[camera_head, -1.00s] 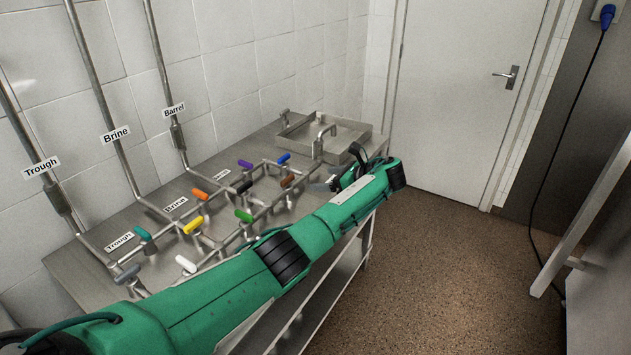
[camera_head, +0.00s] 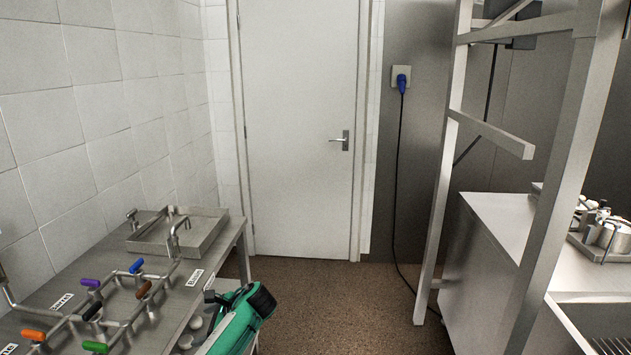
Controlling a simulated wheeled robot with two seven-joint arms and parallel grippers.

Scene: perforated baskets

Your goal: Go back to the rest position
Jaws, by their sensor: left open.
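My left arm comes in at the bottom, green with a black end. My left gripper (camera_head: 211,297) is small and partly hidden beside the arm's end, at the front edge of the steel table (camera_head: 222,262). It is open, and I see nothing held in it. The valve handles on the table's pipes, such as the blue (camera_head: 136,266), purple (camera_head: 91,283), brown (camera_head: 144,289) and orange (camera_head: 33,335) ones, lie to the left of the gripper, apart from it. My right gripper is not in view.
A steel basin with a tap (camera_head: 205,232) is at the table's far end. A closed white door (camera_head: 297,130) stands behind. A steel rack (camera_head: 445,160) and a counter (camera_head: 500,215) with metal pots are on the right. The brown floor (camera_head: 340,310) between is clear.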

